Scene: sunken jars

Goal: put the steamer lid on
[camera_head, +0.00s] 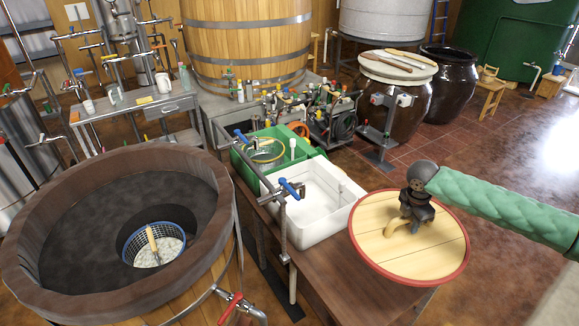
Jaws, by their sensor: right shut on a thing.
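The steamer lid (385,245) is a round pale plank disc with a red rim and a curved wooden handle. My right gripper (414,217), dark at the end of a green-sleeved arm from the right, is shut on the lid's handle. The lid appears flat above the brown table's right end; I cannot tell whether it touches the table. A big wooden tub (62,284), apparently the steamer, stands open at left, well apart from the lid. In its dark sunken middle sits a blue basket (138,243) of whitish grains with a wooden-handled tool (153,243). My left gripper is not in view.
Between lid and tub stand a white basin (330,220), a green sink (243,165) and a pipe with blue-handled taps (291,188). A red-handled valve (231,306) sticks out by the tub's front. Brown jars (448,92) stand behind; open floor lies at right.

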